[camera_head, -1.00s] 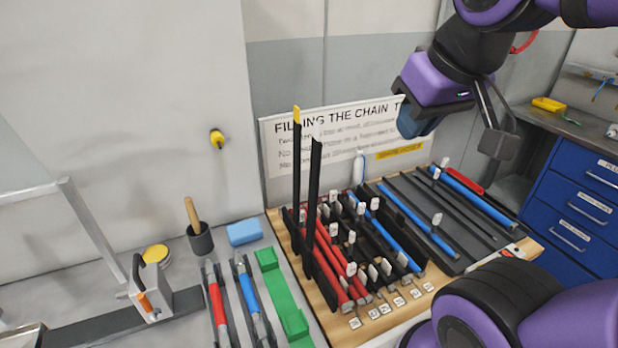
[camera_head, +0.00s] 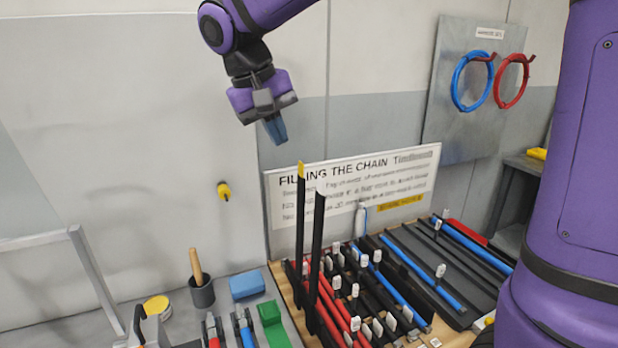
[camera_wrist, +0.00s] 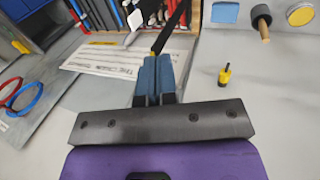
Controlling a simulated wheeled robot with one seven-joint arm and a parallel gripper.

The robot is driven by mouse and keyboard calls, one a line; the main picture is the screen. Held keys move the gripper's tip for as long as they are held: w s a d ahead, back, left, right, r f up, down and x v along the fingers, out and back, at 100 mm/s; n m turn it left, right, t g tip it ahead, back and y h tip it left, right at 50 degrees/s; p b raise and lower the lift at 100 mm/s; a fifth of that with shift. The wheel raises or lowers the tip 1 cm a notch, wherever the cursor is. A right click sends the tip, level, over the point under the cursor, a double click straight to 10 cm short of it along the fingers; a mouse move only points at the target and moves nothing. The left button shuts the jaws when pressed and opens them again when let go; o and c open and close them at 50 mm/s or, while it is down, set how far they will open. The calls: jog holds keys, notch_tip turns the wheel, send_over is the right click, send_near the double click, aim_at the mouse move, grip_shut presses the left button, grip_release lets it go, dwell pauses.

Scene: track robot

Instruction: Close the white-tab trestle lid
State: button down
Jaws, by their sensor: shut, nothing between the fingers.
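Two slim black trestle lids stand upright at the left end of the wooden rack in the head view. The rear one, with a yellow tip (camera_head: 301,200), is beside the nearer white-tab lid (camera_head: 317,245), whose pale tip blends into the sign behind. My gripper (camera_head: 276,130) is shut and empty, pointing down, above and slightly left of both lid tips and apart from them. In the wrist view, my blue-grey fingers (camera_wrist: 155,75) are together. A black lid with a yellow tip (camera_wrist: 166,36) and a white tab (camera_wrist: 131,39) show beyond them.
Red, black and blue bars with white tags (camera_head: 390,290) fill the rack. A sign (camera_head: 350,195) stands behind it. Blue and red rings (camera_head: 473,80) hang at right.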

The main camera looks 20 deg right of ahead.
jog(key=a, duration=0.1)
send_near(318, 194)
notch_tip(318, 194, down, 4)
jog(key=a, duration=0.3)
jog(key=shift+d+f, duration=0.25)
jog(key=shift+d, duration=0.8)
jog(key=shift+d+f, duration=0.25)
jog(key=shift+d, duration=0.85)
jog(key=shift+w+d, duration=0.1)
jog(key=shift+d, duration=0.05)
